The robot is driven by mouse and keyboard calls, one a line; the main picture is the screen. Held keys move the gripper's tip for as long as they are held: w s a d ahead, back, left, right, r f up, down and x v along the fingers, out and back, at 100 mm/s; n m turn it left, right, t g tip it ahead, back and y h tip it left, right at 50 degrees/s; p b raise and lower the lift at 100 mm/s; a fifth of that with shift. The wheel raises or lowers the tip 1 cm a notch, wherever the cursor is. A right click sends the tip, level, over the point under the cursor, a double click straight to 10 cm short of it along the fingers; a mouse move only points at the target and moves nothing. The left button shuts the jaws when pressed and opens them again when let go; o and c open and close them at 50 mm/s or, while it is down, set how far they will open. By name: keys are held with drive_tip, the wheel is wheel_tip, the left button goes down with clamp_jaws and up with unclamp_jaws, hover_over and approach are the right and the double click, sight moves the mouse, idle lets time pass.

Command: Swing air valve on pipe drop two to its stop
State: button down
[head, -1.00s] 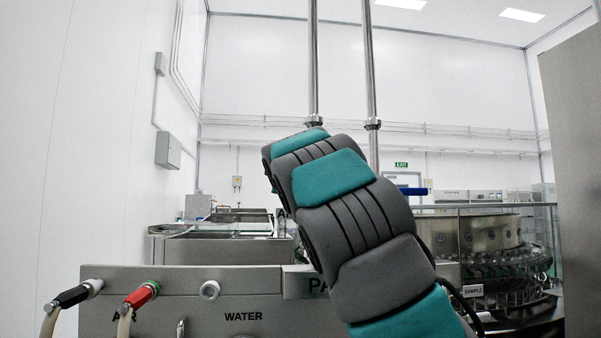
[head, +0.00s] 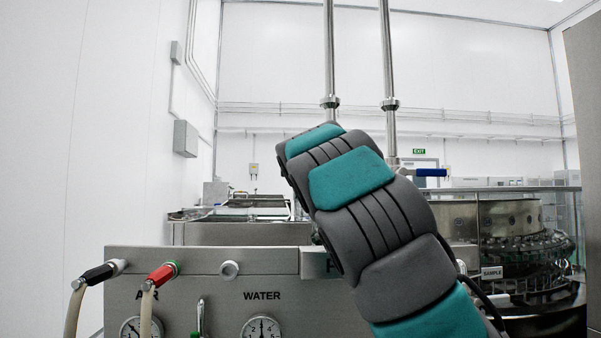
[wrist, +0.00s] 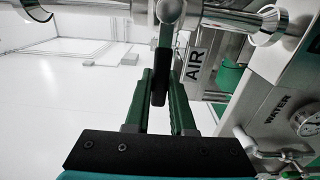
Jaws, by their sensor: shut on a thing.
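In the wrist view, my gripper (wrist: 160,76) has its two green fingers on either side of a dark valve lever (wrist: 160,62), shut on it. The lever hangs from a round metal valve body (wrist: 168,12) on a steel pipe (wrist: 225,18). A white AIR tag (wrist: 195,66) hangs just right of the fingers. In the head view, two vertical pipe drops (head: 330,60) stand behind my arm. A blue lever (head: 430,172) shows beside the right-hand drop (head: 388,60). My gripper and the held lever are hidden behind my arm there.
A rotary machine (head: 505,235) stands at right. The WATER gauge (wrist: 306,120) also shows in the wrist view.

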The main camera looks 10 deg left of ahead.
drive_tip(key=shift+f, duration=0.15)
drive_tip(key=c, duration=0.8)
unclamp_jaws()
drive_tip(key=shift+o, duration=0.2)
drive_tip(key=b+v, duration=0.1)
drive_tip(key=v, duration=0.6)
drive_tip(key=shift+s, duration=0.4)
drive_tip(key=shift+d, duration=0.1)
